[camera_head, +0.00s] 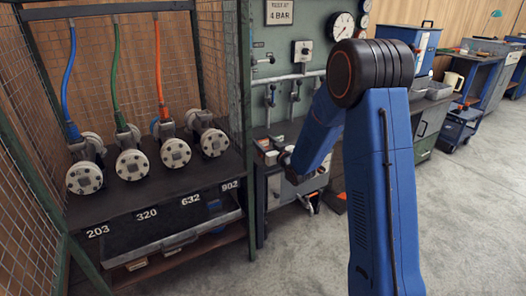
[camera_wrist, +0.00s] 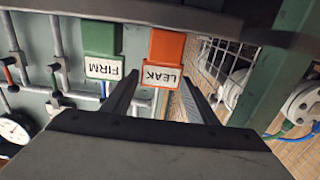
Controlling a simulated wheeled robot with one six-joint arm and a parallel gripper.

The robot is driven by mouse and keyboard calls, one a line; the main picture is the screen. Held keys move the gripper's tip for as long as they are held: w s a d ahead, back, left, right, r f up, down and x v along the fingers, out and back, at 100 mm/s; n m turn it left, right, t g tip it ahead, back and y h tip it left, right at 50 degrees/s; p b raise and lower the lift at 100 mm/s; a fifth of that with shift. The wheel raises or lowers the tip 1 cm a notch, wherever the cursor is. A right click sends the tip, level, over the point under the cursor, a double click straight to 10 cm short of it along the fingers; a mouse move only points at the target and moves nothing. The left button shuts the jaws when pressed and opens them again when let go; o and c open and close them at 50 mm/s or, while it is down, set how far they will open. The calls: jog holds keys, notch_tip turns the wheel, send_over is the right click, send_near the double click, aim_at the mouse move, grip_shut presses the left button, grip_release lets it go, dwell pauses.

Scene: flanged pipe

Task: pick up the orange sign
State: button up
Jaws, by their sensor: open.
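The orange sign (camera_wrist: 166,48) is a small block with a white label reading LEAK, upside down in the wrist view. My gripper (camera_wrist: 160,78) is open and empty, its two fingers pointing toward the orange sign. In the picture the sign lies between the fingertips; I cannot tell how much depth is left between them. A green sign (camera_wrist: 102,40) labelled FIRM stands just left of it, beyond the left finger. In the head view my arm reaches down to the bench beside the gauge panel, and the signs are too small to make out there.
A mesh cage holds several flanged pipes (camera_head: 132,163) with coloured hoses above numbered labels. A green cage post (camera_head: 246,120) stands close to my gripper's side. The gauge panel (camera_head: 290,30) rises behind the bench. Grey floor (camera_head: 460,220) is open at right.

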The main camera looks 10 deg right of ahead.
jog(key=shift+w+a, duration=0.1)
jog(key=shift+w, duration=0.3)
jog(key=c, duration=0.9)
